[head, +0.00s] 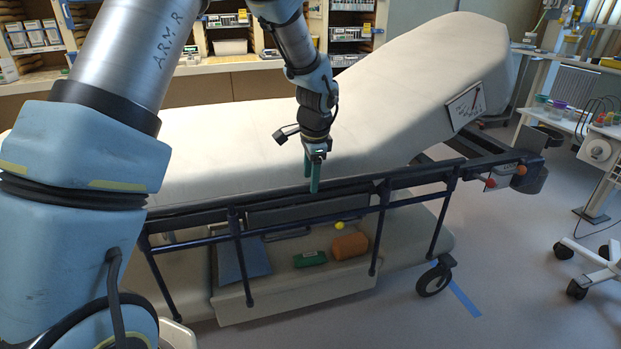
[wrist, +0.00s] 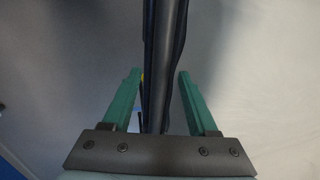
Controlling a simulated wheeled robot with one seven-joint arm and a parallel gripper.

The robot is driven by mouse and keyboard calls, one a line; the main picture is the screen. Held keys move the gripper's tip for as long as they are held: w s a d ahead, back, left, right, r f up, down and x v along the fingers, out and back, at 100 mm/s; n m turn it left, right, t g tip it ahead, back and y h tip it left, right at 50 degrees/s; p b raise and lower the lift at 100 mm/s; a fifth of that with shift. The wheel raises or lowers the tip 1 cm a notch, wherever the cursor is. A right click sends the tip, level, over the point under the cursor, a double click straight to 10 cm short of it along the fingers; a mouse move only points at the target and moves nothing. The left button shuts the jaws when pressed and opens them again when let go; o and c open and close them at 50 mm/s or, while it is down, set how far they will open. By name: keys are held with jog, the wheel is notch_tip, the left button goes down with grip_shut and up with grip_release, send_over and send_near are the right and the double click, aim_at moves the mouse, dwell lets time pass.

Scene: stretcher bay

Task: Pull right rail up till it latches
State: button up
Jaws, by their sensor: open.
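The stretcher's near side rail (head: 420,180) is a dark blue frame with a long top bar, a lower bar and several slanted posts. Its top bar runs along the edge of the pale mattress (head: 225,135), at about mattress level. My gripper (head: 313,188) points down at the top bar near its middle, with green fingers. In the wrist view my gripper (wrist: 160,78) is open, and the dark rail bar (wrist: 165,40) runs between the two fingers with a gap on each side. A small yellow knob (head: 339,225) shows below the bar. Any latch is not clear.
Under the rail, a lower shelf holds a blue folded item (head: 240,260), a green pack (head: 310,258) and an orange roll (head: 350,246). The raised backrest (head: 440,65) stands at the right. A wheeled stand (head: 590,265) is far right. Floor between is clear.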

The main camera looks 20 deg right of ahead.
jog(key=shift+w+f, duration=0.15)
jog(key=shift+f, duration=0.6)
jog(key=shift+c, duration=0.2)
grip_shut()
dwell(0.7)
